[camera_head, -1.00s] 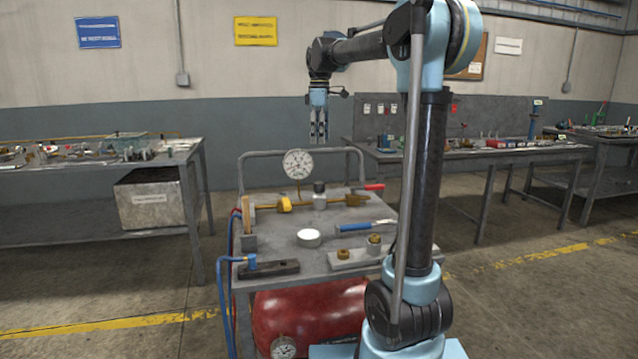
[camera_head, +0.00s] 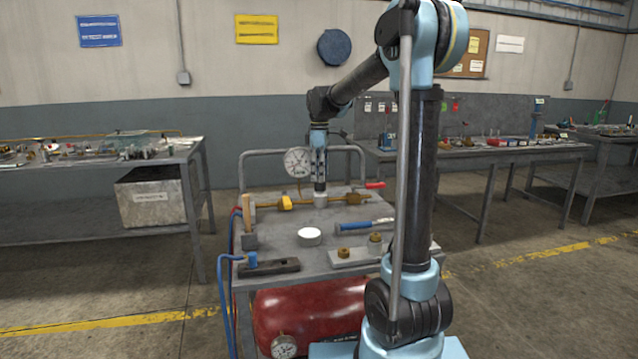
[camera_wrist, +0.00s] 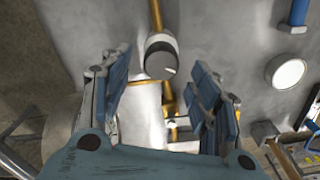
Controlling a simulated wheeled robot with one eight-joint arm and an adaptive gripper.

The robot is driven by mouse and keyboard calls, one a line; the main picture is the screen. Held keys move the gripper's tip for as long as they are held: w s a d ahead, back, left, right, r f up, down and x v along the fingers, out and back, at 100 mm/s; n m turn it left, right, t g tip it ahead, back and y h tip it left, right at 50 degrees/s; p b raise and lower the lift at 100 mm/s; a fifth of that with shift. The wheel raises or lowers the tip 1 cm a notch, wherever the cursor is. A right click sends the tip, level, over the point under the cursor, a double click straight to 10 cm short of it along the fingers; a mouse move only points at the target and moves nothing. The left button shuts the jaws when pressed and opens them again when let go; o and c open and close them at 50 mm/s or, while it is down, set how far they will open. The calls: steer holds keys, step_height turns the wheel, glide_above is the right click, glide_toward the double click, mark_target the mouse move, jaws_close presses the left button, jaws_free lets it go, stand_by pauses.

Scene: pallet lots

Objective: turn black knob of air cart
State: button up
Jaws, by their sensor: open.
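The air cart (camera_head: 283,222) stands in front of me with a grey metal top and a red tank (camera_head: 310,308) below. The black knob (camera_head: 320,187) sits on top of a pale valve body (camera_head: 320,201) on a brass pipe line at the back of the cart. My gripper (camera_head: 319,176) points down right above the knob, its fingers open. In the wrist view the dark round knob (camera_wrist: 160,62) with a white mark shows between the spread fingers of my gripper (camera_wrist: 162,60). I cannot tell whether a finger touches it.
A pressure gauge (camera_head: 297,161) stands just left of my gripper. A red-handled lever (camera_head: 375,185) is to the right. A hoop rail (camera_head: 275,154) rises behind.

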mark_target(320, 185)
steer(key=shift+f, duration=1.7)
steer(key=shift+c, duration=0.5)
steer(key=c, duration=1)
